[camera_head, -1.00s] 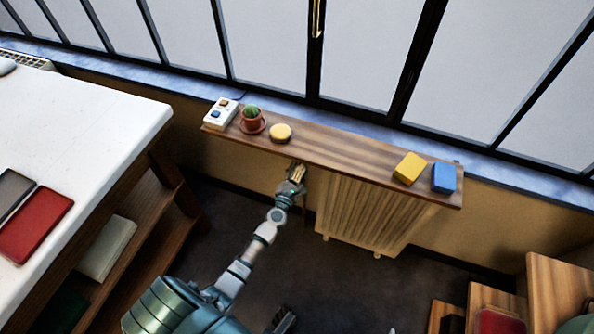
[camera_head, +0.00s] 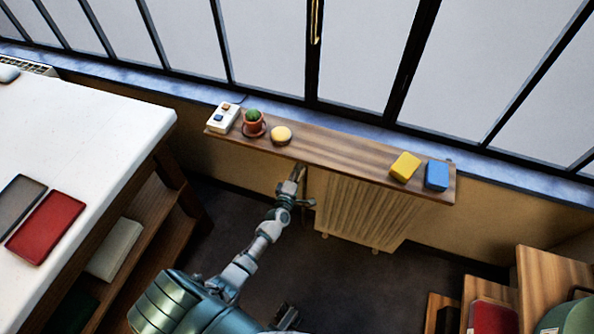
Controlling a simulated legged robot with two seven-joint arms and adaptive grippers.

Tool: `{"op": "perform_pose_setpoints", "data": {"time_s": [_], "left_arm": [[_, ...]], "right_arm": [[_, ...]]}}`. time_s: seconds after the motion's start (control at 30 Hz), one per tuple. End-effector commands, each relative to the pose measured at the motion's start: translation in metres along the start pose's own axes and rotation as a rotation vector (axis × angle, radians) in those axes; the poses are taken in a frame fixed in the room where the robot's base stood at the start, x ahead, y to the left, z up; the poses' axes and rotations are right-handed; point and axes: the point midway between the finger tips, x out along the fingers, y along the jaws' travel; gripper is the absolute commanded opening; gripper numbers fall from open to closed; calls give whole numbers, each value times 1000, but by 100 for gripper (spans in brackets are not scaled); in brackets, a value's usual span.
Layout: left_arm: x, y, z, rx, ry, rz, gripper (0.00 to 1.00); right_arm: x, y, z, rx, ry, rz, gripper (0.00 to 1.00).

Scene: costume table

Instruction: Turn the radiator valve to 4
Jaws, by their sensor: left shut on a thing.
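The cream ribbed radiator (camera_head: 362,212) stands against the wall under a wooden shelf. My left gripper (camera_head: 298,174) is at the radiator's upper left end, just below the shelf edge. It is shut on the radiator valve, which its fingers mostly hide. The number on the valve cannot be read from here. My left arm reaches up to it from the bottom left.
The shelf (camera_head: 340,155) carries a white switch box (camera_head: 223,118), a potted cactus (camera_head: 253,123), a round yellow thing (camera_head: 281,135), a yellow block (camera_head: 405,167) and a blue block (camera_head: 437,175). A white-topped table (camera_head: 90,120) stands left. Wooden steps (camera_head: 545,265) are at lower right.

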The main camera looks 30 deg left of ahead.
Motion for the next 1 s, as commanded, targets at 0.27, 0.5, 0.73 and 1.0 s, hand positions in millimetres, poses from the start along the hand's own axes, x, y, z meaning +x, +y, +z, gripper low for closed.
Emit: {"op": "perform_pose_setpoints", "data": {"time_s": [0.27, 0.5, 0.73, 1.0], "left_arm": [[-1, -3, 2, 211, -6, -9, 10], [-2, -4, 3, 329, -7, -10, 10], [-2, -5, 3, 379, -8, -11, 10], [-2, -6, 3, 388, -8, -12, 10]], "right_arm": [[28, -1, 1, -2, -6, -2, 40], [44, -2, 3, -3, -9, -2, 40], [50, -2, 4, -4, -11, -3, 40], [52, -2, 4, -4, -10, -2, 40]]}}
